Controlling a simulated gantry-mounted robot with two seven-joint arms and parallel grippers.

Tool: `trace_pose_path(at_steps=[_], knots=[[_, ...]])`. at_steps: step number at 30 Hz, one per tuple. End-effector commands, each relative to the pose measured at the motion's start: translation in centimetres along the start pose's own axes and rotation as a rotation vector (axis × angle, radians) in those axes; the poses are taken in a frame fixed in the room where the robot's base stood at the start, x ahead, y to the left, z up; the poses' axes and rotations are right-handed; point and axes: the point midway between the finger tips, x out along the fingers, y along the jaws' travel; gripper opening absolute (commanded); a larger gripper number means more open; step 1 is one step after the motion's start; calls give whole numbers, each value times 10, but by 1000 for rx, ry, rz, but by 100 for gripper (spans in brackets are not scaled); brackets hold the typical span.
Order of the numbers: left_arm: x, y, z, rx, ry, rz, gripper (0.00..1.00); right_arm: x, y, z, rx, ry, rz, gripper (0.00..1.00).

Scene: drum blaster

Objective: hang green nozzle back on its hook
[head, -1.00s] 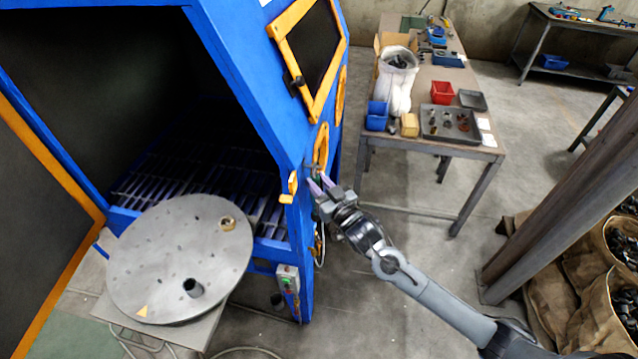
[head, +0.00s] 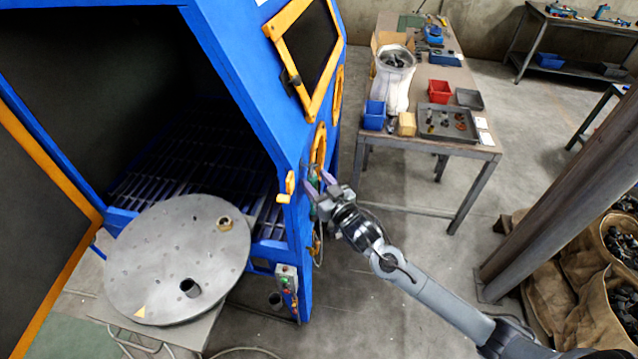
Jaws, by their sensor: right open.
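My right gripper (head: 318,181) is at the right side wall of the blue blasting cabinet (head: 240,80), just below the orange oval ring. Its two purple fingers are apart and point at the cabinet. A small greenish thing (head: 314,172), probably the green nozzle, shows at the wall by the fingertips. It is too small and partly covered for me to tell whether it sits on a hook or touches the fingers. The hook itself cannot be made out. My left gripper is not in view.
A round metal turntable (head: 165,255) stands before the open cabinet. A control box (head: 287,278) and a hose (head: 318,250) are low on the cabinet's side. A workbench (head: 440,75) with bins stands behind. A brown steel post (head: 570,215) and sacks are at right.

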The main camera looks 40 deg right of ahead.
Motion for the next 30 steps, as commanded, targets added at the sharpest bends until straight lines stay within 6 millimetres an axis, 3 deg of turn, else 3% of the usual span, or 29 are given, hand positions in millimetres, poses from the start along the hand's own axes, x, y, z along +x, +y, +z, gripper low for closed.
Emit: trace_pose_path(at_steps=[8, 21, 30], knots=[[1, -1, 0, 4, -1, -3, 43, -18, -3, 2, 0, -3, -8, 58], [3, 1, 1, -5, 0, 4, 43, -87, 1, 1, -1, -2, -1, 58], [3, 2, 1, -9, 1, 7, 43, -108, 2, 2, -1, -4, 1, 58]])
